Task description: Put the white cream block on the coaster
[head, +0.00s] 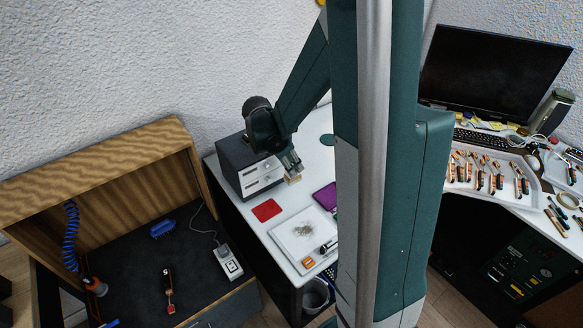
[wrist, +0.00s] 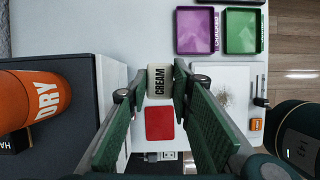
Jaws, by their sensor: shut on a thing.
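The white cream block (wrist: 160,81), marked "CREAM", sits between the fingertips of my gripper (wrist: 160,87) in the wrist view. My gripper is shut on it. In the head view my gripper (head: 291,166) holds the pale block (head: 294,179) by the white table, beside a dark box. The coaster looks to be the flat red square (head: 266,210) on the table. It also shows in the wrist view (wrist: 160,124), just below the block in the picture and apart from it. Nothing lies on the red square.
A dark box with a pale front (head: 257,172) stands left of my gripper. A purple tray (wrist: 195,31) and a green tray (wrist: 243,31) lie to the right. A white tray (head: 303,233) lies right of the red square. An orange container marked "DRY" (wrist: 30,99) is at left.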

